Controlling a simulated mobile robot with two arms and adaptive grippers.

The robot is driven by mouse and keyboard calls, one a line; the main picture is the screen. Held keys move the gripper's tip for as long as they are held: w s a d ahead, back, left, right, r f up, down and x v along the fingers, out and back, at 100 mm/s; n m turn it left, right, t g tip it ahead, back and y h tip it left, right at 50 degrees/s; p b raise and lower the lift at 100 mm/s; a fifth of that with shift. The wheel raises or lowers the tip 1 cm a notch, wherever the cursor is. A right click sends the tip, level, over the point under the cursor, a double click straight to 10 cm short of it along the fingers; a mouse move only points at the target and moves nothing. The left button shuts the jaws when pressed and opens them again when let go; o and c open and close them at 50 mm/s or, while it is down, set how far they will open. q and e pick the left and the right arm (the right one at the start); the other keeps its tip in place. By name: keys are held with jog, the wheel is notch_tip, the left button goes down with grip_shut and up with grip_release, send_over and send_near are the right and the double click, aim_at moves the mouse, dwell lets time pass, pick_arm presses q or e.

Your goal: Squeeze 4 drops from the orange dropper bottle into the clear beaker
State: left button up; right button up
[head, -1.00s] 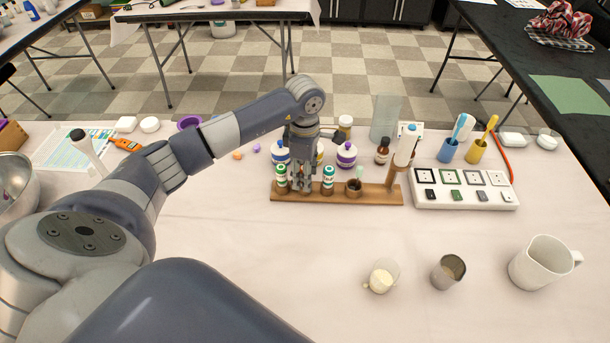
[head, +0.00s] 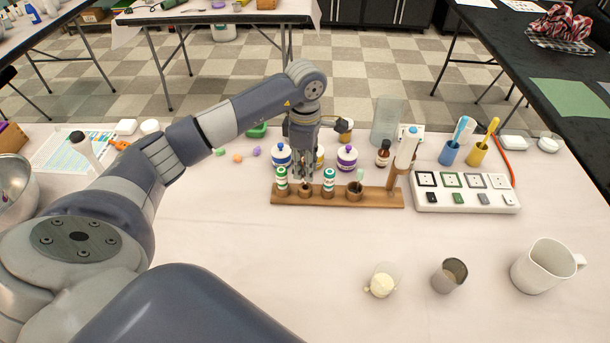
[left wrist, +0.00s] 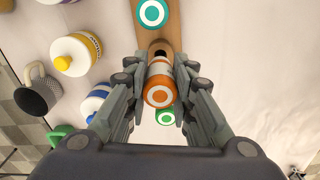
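The orange dropper bottle (left wrist: 158,86), with an orange and white end, is between the fingers of my left gripper (left wrist: 160,100) in the left wrist view. The fingers are closed in against its sides. In the head view my left gripper (head: 303,177) is above the wooden rack (head: 330,197), and the bottle is mostly hidden by the fingers. A rack hole (left wrist: 160,47) shows beside the bottle, which appears lifted. My right gripper is not in view.
A grey cup (head: 449,275) and a white pitcher (head: 542,267) stand right of the beaker. A white switch board (head: 466,201) is right of the rack. The front centre table is clear.

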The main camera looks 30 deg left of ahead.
pick_arm(q)
notch_tip(320, 180, up, 8)
jog(key=shift+f+p, duration=0.1)
jog(key=shift+p, duration=0.25)
jog(key=shift+r+p, duration=0.85)
jog(key=shift+r, duration=0.4)
